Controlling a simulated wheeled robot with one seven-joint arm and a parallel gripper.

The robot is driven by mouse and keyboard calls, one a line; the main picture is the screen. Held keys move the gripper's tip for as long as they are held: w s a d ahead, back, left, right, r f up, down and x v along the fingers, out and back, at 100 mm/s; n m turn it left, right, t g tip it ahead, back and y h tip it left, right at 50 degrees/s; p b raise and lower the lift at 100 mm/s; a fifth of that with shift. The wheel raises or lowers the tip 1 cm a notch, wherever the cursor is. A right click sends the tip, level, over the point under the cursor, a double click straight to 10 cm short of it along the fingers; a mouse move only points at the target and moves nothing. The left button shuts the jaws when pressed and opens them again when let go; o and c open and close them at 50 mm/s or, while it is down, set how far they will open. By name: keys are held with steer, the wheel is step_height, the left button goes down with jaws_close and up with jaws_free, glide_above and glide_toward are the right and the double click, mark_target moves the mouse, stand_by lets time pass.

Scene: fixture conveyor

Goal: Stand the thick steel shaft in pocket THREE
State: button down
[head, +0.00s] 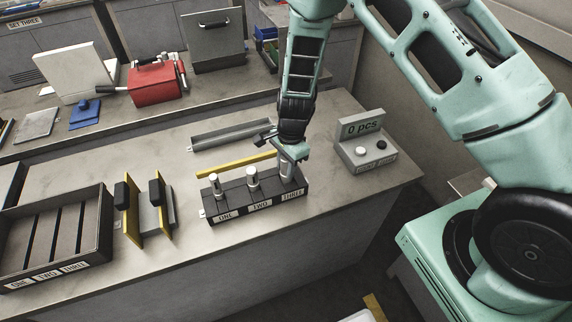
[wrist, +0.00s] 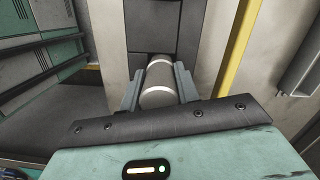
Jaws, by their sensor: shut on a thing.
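The dark fixture block (head: 232,213) sits on the bench with pockets labelled ONE, TWO and THREE. My gripper (head: 291,152) is over the right end of the block, at pocket THREE. It is shut on a thick steel shaft (head: 286,171), which looks about upright at that pocket. In the wrist view the shaft (wrist: 158,88) lies between both fingers, with the dark block (wrist: 165,38) beyond it. How deep its lower end sits is hidden.
A counter box reading "0 pcs" (head: 365,157) stands right of the block. A yellow strip (head: 236,165) and a grey channel (head: 231,135) lie behind it. A compartment tray (head: 93,243) and yellow-edged brackets (head: 133,214) stand to the left.

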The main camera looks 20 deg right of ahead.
stand_by(0.3)
steer(key=c, duration=0.9)
jaws_free()
steer(key=shift+c, duration=0.2)
steer(key=shift+f, duration=0.1)
